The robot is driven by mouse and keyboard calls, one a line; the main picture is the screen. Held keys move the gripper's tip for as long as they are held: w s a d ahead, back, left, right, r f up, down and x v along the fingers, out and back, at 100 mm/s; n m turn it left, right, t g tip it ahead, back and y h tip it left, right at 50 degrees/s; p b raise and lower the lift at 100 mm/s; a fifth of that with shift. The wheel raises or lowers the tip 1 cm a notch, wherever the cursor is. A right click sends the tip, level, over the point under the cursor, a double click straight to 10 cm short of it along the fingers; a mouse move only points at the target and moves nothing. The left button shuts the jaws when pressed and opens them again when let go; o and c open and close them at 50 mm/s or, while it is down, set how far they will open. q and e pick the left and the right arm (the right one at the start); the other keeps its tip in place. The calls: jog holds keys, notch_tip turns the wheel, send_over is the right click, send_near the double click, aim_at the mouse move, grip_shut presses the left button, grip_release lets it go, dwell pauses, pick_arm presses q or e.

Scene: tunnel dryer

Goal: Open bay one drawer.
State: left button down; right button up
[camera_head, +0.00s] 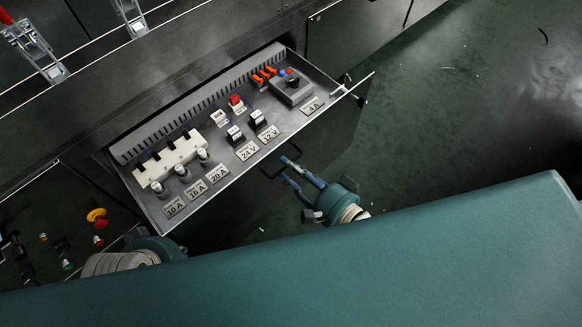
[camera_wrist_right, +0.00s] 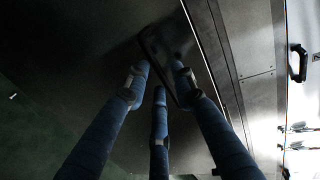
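The drawer (camera_head: 232,185) is pulled out of the cabinet front in the head view and its labelled inside shows. Its dark loop handle (camera_head: 268,173) sits on its front, also seen in the right wrist view (camera_wrist_right: 151,33). My right gripper (camera_head: 286,169) is at the handle with its blue fingers straight and spaced apart. In the right wrist view its fingers (camera_wrist_right: 160,75) reach to the handle and overlap it; contact is unclear. My left gripper (camera_head: 130,258) is mostly hidden behind my teal body at lower left, its fingers unseen.
Inside the drawer are white breakers, fuse holders, switches and a grey box (camera_head: 292,88). A panel with a yellow-red emergency button (camera_head: 97,216) is at left. Dark green floor (camera_head: 430,120) lies open at right.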

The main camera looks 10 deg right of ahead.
jog(key=v, duration=0.7)
jog(key=shift+s, duration=0.2)
dwell(0.7)
